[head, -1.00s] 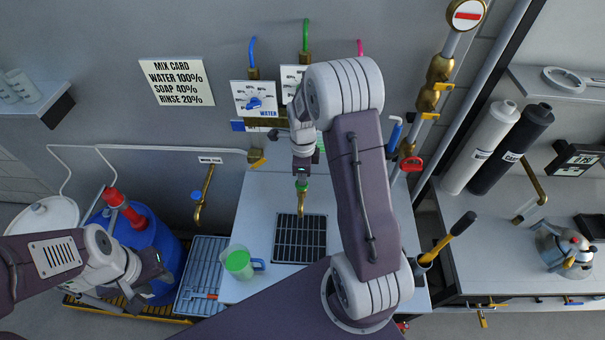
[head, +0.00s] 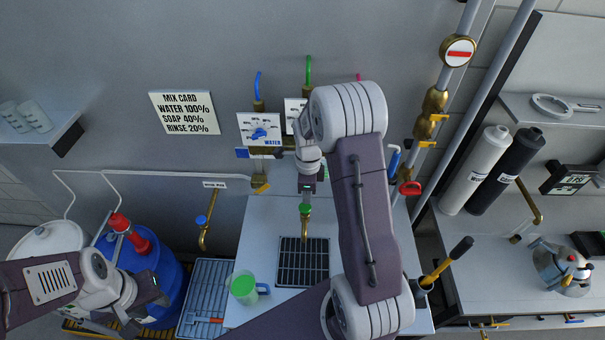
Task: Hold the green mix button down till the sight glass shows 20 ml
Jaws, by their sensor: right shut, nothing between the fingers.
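A green piece (head: 305,208), apparently the mix button, sits at the top of the brass spout (head: 304,228) over the black grate. My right gripper (head: 307,188) points down, shut and empty, with its tips right above the green piece; I cannot tell whether they touch it. A clear jug (head: 243,287) with green inside stands left of the grate. I cannot make out a sight glass; my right arm hides part of the wall panels. My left gripper (head: 157,291) is at the lower left by the blue barrel, and its jaws are too small to read.
The mix card (head: 184,113) and the water dial panel (head: 259,130) are on the wall. The blue barrel (head: 168,285) stands at left beside a ribbed tray (head: 208,290). The black grate (head: 302,262) lies in the counter. Two filter cylinders (head: 475,170) lean at right.

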